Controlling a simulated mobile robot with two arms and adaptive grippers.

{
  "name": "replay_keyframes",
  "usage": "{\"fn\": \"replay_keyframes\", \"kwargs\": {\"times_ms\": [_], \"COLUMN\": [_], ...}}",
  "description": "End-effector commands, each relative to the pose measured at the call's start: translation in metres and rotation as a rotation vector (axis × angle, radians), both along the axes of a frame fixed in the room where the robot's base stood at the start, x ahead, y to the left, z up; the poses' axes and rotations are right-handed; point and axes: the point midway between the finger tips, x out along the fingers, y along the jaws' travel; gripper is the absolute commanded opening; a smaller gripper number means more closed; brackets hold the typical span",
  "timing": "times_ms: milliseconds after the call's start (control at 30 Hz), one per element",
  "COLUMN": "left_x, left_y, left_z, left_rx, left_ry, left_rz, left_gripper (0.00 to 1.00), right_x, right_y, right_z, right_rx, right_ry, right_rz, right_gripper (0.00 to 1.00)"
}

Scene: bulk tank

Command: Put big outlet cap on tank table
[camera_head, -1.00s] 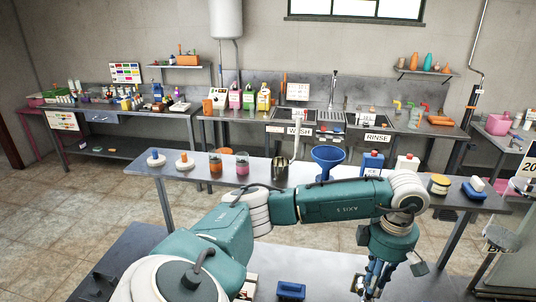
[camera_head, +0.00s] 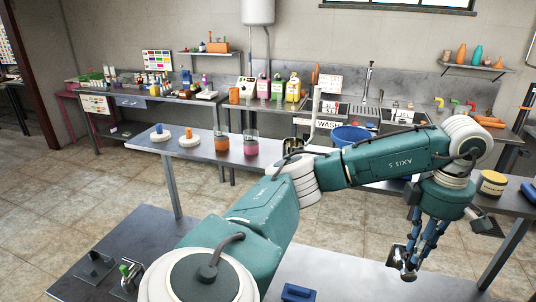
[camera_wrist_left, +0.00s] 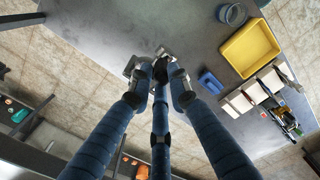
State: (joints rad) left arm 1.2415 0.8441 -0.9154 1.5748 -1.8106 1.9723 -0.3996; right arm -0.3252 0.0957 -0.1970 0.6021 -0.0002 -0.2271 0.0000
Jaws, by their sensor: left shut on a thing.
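My left gripper (camera_head: 408,260) is at the right in the head view, its blue fingers pointing down. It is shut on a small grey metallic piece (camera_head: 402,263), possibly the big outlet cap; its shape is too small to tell. In the left wrist view the fingers (camera_wrist_left: 162,72) close around a grey and dark piece (camera_wrist_left: 150,57), partly hidden by the fingertips. A grey table (camera_wrist_left: 190,30) lies below or beyond it; I cannot tell whether the piece touches it. The near table's grey top (camera_head: 330,268) is left of the gripper in the head view. My right gripper is not in view.
A blue block (camera_head: 298,292) lies on the near table, with metal fittings (camera_head: 125,272) at its left. In the wrist view the table holds a yellow tray (camera_wrist_left: 250,48) and a round container (camera_wrist_left: 232,14). A long bench (camera_head: 205,150) with jars and a blue funnel (camera_head: 350,135) stands behind my arm.

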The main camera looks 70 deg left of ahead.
Motion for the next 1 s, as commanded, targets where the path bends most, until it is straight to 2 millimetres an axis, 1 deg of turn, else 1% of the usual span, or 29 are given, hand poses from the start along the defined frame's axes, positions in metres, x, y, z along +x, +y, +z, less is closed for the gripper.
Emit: {"fn": "replay_keyframes", "kwargs": {"times_ms": [33,100,200,300,400,500,567,667,700,767,1000], "left_x": [0.001,0.001,0.0,0.0,0.0,-0.001,-0.001,-0.002,-0.002,-0.003,-0.002], "left_y": [0.002,0.004,0.005,0.005,0.005,0.005,0.004,0.004,0.005,0.005,0.005], "left_z": [-0.007,-0.004,-0.001,0.002,0.003,-0.003,-0.012,-0.034,-0.041,-0.057,-0.118], "left_rx": [-0.001,0.001,0.0,0.0,0.0,-0.001,-0.001,-0.003,0.0,0.001,0.0], "left_ry": [-0.006,-0.005,-0.005,-0.005,-0.003,0.0,0.001,0.005,0.005,0.007,0.005], "left_rz": [-0.006,-0.016,-0.024,-0.027,-0.028,-0.029,-0.031,-0.031,-0.029,-0.029,-0.028], "left_gripper": [0.0,0.0,0.0,0.0,0.0,0.0,0.0,0.0,0.0,0.0,0.0], "right_x": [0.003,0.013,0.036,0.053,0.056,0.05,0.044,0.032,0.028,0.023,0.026], "right_y": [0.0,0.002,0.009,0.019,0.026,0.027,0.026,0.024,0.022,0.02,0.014], "right_z": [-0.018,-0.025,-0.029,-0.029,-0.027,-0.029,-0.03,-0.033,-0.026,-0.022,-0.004], "right_rx": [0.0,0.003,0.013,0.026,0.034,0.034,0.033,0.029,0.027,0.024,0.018], "right_ry": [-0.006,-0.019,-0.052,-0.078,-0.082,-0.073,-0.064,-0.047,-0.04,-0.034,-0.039], "right_rz": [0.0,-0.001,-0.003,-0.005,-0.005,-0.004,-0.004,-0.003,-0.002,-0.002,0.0], "right_gripper": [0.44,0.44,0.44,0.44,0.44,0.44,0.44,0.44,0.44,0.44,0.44]}}
